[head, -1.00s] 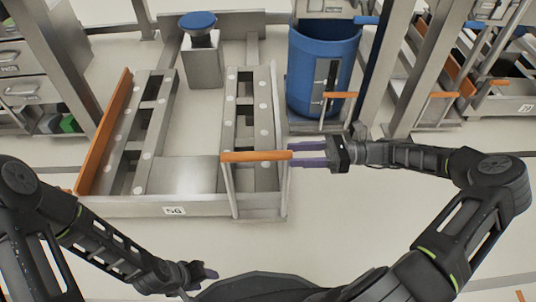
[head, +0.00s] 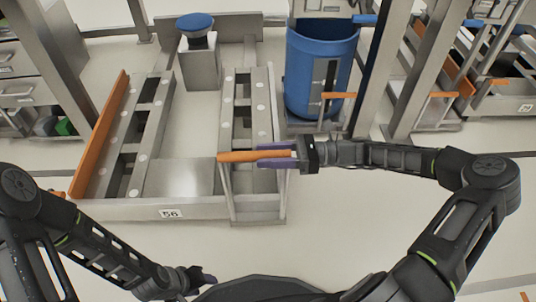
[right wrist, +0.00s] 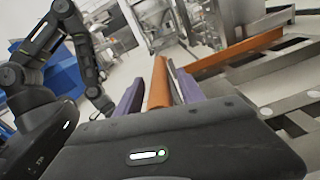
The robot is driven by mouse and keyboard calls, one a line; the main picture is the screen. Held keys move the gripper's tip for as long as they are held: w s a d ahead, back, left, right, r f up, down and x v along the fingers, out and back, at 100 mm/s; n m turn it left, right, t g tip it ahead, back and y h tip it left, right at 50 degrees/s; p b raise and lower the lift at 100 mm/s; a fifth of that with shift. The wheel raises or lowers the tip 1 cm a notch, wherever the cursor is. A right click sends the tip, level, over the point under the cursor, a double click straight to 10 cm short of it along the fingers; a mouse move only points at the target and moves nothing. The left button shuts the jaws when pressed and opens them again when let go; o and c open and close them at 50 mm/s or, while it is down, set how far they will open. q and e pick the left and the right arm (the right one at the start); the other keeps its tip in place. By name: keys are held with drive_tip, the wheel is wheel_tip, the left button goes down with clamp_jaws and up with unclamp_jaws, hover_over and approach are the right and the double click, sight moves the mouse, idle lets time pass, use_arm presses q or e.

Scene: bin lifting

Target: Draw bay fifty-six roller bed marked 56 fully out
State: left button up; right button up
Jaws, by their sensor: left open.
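The bay 56 roller bed (head: 150,212) is a grey metal frame with two roller rails and a white "56" label (head: 171,213) on its front edge. An orange handle bar (head: 235,157) crosses the front of its right rail on upright posts. My right gripper (head: 265,156) has its purple fingers on either side of the bar's right end. In the right wrist view the bar (right wrist: 159,85) lies between the two fingers, with a gap on the left, so the gripper is open around it. My left gripper (head: 205,279) is open and empty, low in front of the bed.
A blue bin (head: 320,70) stands behind and right of the bed, with a metal upright (head: 373,75) beside it. A blue-topped post (head: 198,55) stands at the back of the bed. An orange side rail (head: 98,135) runs along the left. The floor in front is clear.

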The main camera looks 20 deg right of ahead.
clamp_jaws()
idle(1.2)
